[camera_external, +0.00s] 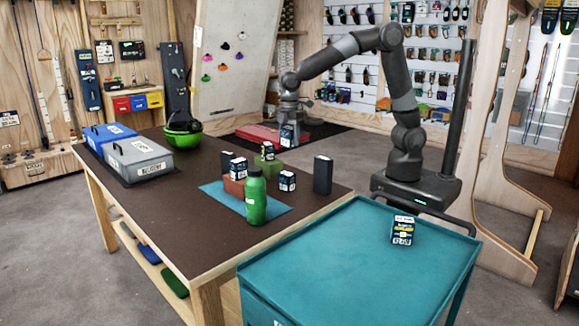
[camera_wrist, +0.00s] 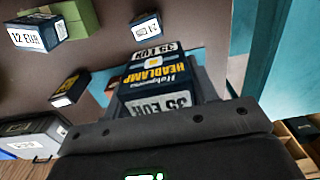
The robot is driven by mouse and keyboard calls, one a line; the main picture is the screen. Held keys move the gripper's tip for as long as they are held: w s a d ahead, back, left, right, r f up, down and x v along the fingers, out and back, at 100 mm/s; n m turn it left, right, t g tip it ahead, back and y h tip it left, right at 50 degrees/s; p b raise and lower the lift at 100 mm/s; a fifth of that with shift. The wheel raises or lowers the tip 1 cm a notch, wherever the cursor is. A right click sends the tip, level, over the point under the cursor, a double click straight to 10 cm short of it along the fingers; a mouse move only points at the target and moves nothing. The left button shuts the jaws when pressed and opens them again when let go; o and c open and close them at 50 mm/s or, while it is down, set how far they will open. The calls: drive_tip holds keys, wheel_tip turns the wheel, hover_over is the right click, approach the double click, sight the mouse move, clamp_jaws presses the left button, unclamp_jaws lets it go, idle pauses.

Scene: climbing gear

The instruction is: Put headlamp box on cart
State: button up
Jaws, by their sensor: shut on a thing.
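The headlamp box (camera_wrist: 152,72), dark with yellow "HEADLAMP" lettering and white "35 EUR" labels, is between the fingers of my gripper (camera_wrist: 160,85) in the wrist view. My gripper (camera_external: 289,118) is shut on it. In the external view the held headlamp box (camera_external: 288,135) hangs under my gripper, above the far side of the brown table. The cart (camera_external: 335,262) is teal and stands at the front right, away from my gripper. A small dark labelled box (camera_external: 402,231) stands upright on its top.
On the brown table (camera_external: 300,232) are a green bottle (camera_external: 256,203), a tall dark box (camera_external: 323,175), a small box (camera_external: 287,181), a green block (camera_external: 268,165), a bowl-like green item (camera_external: 183,138) and a grey case (camera_external: 138,158). The cart's left and front top is clear.

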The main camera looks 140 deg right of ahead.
drive_tip(key=w+a+r+n, duration=0.2)
drive_tip(key=w+a+n, duration=0.6)
drive_tip(key=w+a, duration=0.7)
drive_tip(key=w+a+n, duration=0.7)
drive_tip(key=w+a, duration=0.4)
drive_tip(key=a, duration=0.3)
drive_tip(key=w+a+f+n, duration=0.15)
drive_tip(key=a+n, duration=0.55)
drive_tip(key=a, duration=1.4)
drive_tip(key=a+f, duration=0.3)
drive_tip(key=w+a+f, duration=0.1)
drive_tip(key=a+f, duration=0.6)
drive_tip(key=f, duration=0.1)
drive_tip(key=shift+w+a+f, duration=0.1)
drive_tip(key=shift+w+a, duration=0.2)
drive_tip(key=shift+w, duration=0.05)
drive_tip(key=shift+w+a+f, duration=0.1)
drive_tip(key=shift+a+f, duration=0.25)
drive_tip(key=shift+a, duration=0.35)
drive_tip(key=shift+f, duration=2)
